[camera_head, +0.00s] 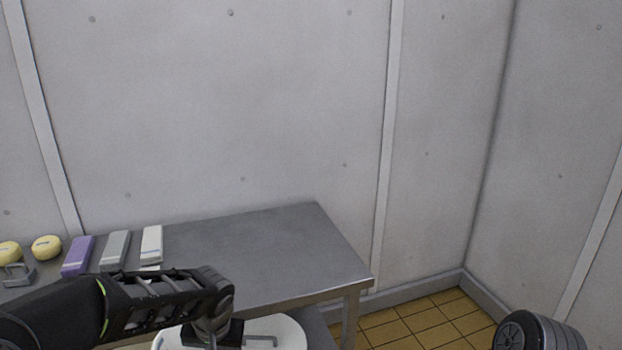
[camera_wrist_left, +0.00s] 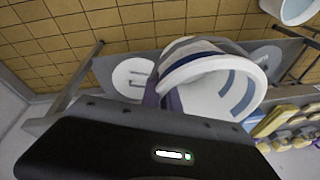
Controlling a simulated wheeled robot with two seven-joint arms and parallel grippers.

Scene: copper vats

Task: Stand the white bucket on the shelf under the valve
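My left arm comes in from the left in the head view. Its gripper (camera_head: 222,338) points down at the table's front edge, and its fingertips are cut off or hidden. A white round object (camera_head: 290,330) with a grey bar on it shows below and behind the gripper, partly cut off. In the left wrist view a white rounded object with blue-grey bands (camera_wrist_left: 225,90) is close to the dark gripper housing; I cannot tell for certain whether it is the bucket or whether it is held. A flat white disc (camera_wrist_left: 131,76) with grey marks lies beside it. No valve is visible.
A grey metal table (camera_head: 250,250) stands against the wall. Purple (camera_head: 78,256), grey (camera_head: 115,250) and white (camera_head: 151,243) blocks and yellow round pieces (camera_head: 46,247) sit on its left. Its right top is clear. Another pale container (camera_wrist_left: 292,8) shows in the wrist view.

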